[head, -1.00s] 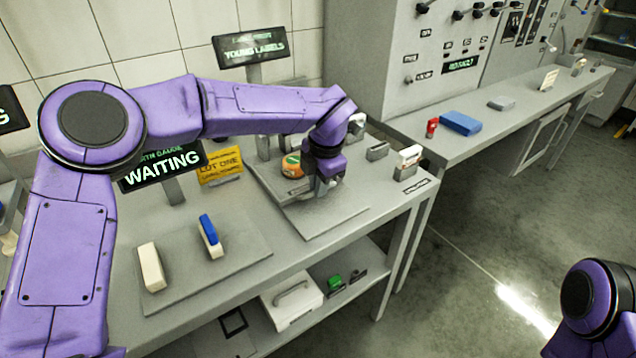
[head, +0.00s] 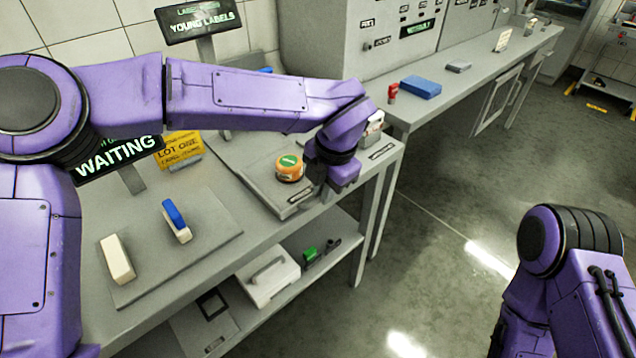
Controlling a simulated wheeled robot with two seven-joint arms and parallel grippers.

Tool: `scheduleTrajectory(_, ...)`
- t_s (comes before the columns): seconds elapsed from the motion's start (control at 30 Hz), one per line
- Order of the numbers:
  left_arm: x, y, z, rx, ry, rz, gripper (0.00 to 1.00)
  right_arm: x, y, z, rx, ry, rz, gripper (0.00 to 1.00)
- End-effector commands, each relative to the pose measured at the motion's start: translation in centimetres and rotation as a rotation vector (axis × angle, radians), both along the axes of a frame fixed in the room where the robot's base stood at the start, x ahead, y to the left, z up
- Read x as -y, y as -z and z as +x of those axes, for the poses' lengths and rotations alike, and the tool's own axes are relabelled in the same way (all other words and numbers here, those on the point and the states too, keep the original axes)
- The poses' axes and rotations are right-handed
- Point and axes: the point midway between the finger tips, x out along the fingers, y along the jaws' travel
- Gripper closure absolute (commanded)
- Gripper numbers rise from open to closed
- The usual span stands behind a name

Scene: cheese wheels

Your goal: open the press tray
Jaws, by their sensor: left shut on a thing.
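The press tray (head: 262,186) is a flat grey plate on the bench with a small label on its front face. An orange cheese wheel (head: 289,175) with a green-and-white top sits on it. My left gripper (head: 326,193) is low at the tray's front right corner, near the bench's front edge. It is shut on the tray's front part; its wrist and the angle mostly hide the fingertips and the grip. My right arm shows at the lower right, but its gripper is out of view.
A grey mat (head: 150,285) holds a white block (head: 117,259) and a blue-topped block (head: 177,221). A yellow card (head: 179,149) and a WAITING sign (head: 118,155) stand behind. A white box (head: 268,278) is on the lower shelf. Open floor lies to the right.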

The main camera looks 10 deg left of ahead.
Motion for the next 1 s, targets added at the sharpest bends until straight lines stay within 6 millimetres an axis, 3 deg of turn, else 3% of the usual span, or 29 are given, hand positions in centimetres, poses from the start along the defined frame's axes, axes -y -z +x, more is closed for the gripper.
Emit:
scheduleTrajectory(0.07,0.0,-0.1,0.1,0.002,0.001,-0.002,1.00,0.0,0.0,0.0,0.000,0.000,0.000,1.00)
scheduleTrajectory(0.1,0.0,-0.1,0.1,0.002,0.001,-0.002,0.81,0.0,0.0,0.0,0.000,0.000,0.000,1.00)
scheduleTrajectory(0.17,0.0,-0.1,0.1,0.002,0.001,-0.002,0.62,0.0,0.0,0.0,0.000,0.000,0.000,1.00)
scheduleTrajectory(0.53,0.1,-0.8,0.0,0.004,0.000,-0.002,0.62,0.0,0.0,0.0,0.000,0.000,0.000,1.00)
scheduleTrajectory(0.8,1.0,-6.9,-0.5,0.005,-0.001,-0.002,0.62,0.0,0.0,0.0,0.000,0.000,0.000,1.00)
scheduleTrajectory(1.0,1.5,-9.9,-0.9,0.002,0.000,0.000,0.62,0.0,-0.1,0.0,0.000,0.000,0.000,1.00)
